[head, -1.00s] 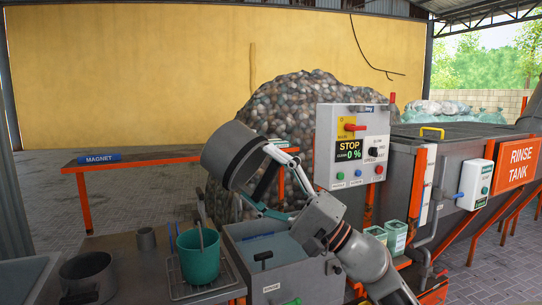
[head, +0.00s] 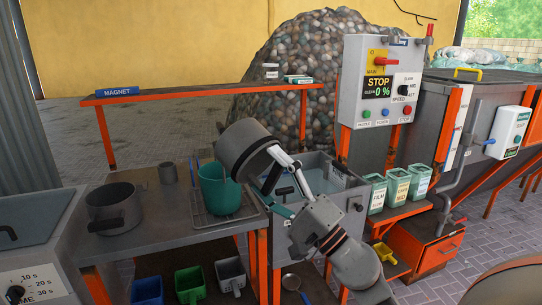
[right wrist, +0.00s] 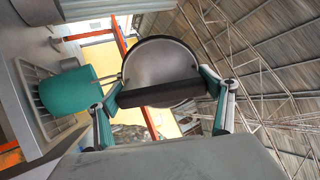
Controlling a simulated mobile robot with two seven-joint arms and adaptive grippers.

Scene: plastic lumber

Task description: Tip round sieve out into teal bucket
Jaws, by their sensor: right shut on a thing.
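The round sieve (head: 240,147) is a grey drum held tilted on its side, up and to the right of the teal bucket (head: 215,186) in the head view. My right gripper (head: 276,168) is shut on the sieve's dark handle bar, which spans between the fingers in the right wrist view (right wrist: 160,94). The sieve's round grey face (right wrist: 160,62) shows behind that bar; whether anything lies in it I cannot tell. The teal bucket stands upright on a wire rack and also shows at the left of the right wrist view (right wrist: 68,91). My left gripper is not in view.
A grey sink (head: 310,178) lies beside the bench, under my right arm. The control panel (head: 378,85) and several labelled tins (head: 397,186) stand to the right.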

